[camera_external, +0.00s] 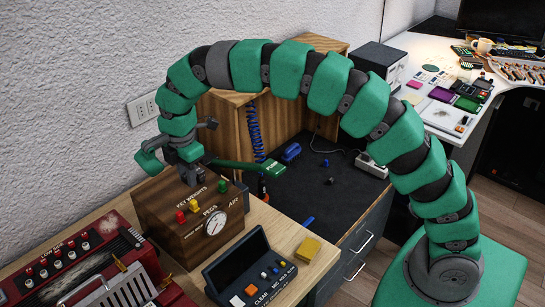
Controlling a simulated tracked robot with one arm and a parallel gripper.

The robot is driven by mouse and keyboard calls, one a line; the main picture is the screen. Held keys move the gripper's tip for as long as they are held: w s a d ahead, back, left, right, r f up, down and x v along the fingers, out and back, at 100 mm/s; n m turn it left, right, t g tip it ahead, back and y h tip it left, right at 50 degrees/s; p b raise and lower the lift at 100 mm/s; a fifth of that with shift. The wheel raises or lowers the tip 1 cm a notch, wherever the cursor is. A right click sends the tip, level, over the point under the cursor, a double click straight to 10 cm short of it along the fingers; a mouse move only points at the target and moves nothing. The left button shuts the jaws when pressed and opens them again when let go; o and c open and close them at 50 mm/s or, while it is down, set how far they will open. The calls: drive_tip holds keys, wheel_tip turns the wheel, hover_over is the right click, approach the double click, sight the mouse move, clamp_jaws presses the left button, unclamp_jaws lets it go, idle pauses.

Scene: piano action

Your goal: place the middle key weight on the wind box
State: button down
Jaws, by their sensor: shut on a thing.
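A brown wooden box (178,238) with a round gauge stands on the wooden bench; its lettering includes KEY WEIGHTS, PEGS and AIR, and I take it for the wind box. Small red (180,217), yellow (194,206) and green (222,186) pieces stand along its front. My gripper (189,175) points down over the box's back part. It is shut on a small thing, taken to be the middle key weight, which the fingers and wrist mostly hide. I cannot tell whether it touches the box top.
A green bar (236,164) extends right from beside my gripper. A red accordion (85,270) is at the lower left. A white wall is close behind. A dark mat (315,205) is mostly clear.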

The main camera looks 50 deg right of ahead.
sight(181, 192)
drive_tip(key=shift+w+a+f, duration=0.1)
drive_tip(key=shift+w+a, duration=0.2)
drive_tip(key=shift+w, duration=0.4)
drive_tip(key=shift+w+a+f, duration=0.1)
drive_tip(key=shift+w+a, duration=0.15)
drive_tip(key=shift+w, duration=0.4)
drive_tip(key=shift+f, duration=1.75)
drive_tip(key=c, duration=1.3)
unclamp_jaws()
drive_tip(key=shift+o, duration=0.2)
wheel_tip(181, 192, up, 12)
